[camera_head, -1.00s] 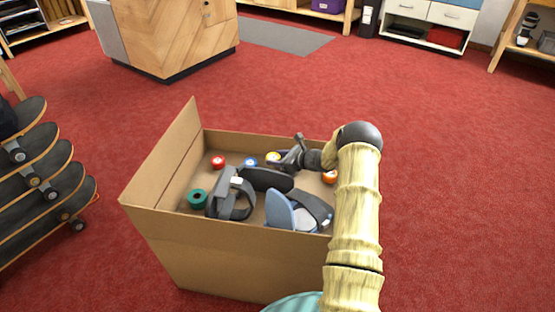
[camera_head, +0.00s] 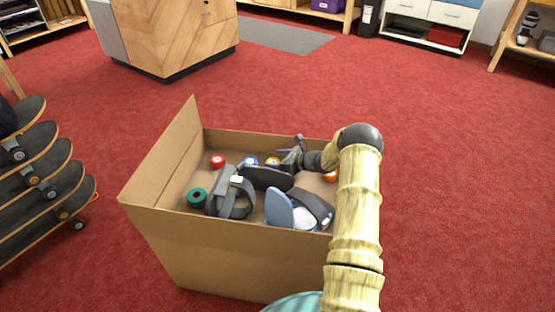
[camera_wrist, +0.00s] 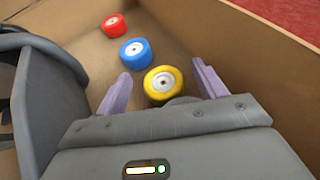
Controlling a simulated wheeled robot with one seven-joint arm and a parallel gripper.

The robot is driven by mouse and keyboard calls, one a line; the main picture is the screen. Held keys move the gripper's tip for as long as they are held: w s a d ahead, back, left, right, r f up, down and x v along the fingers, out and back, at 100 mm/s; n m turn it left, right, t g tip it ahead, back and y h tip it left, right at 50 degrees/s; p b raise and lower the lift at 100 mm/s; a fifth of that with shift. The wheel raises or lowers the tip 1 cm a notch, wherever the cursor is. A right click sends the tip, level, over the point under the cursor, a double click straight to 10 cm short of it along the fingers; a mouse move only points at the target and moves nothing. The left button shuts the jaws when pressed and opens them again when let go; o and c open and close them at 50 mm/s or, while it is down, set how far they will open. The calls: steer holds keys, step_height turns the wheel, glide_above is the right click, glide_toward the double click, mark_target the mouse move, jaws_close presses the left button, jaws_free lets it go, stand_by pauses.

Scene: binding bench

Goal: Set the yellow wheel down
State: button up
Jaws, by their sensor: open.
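The yellow wheel (camera_wrist: 164,84) lies on the floor of the cardboard box, between and slightly beyond my open gripper's fingers in the wrist view. A gap shows on each side of it, and its lower edge is hidden by the gripper body. My gripper (camera_wrist: 162,88) has two pale purple fingers spread apart. In the head view the yellow wheel (camera_head: 273,162) shows only in part beside my gripper (camera_head: 284,160), which reaches down inside the box (camera_head: 230,245).
A blue wheel (camera_wrist: 136,52) and a red wheel (camera_wrist: 115,26) lie beyond the yellow one. An orange wheel (camera_head: 331,176), a teal wheel (camera_head: 197,197), dark strapped gear (camera_head: 232,192) and a blue-grey padded item (camera_head: 280,210) share the box. Skateboards (camera_head: 40,185) are stacked at left.

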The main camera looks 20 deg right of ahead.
steer(key=shift+r, duration=0.2)
steer(key=p+v, duration=0.5)
steer(key=v, duration=0.7)
steer(key=shift+r, duration=0.35)
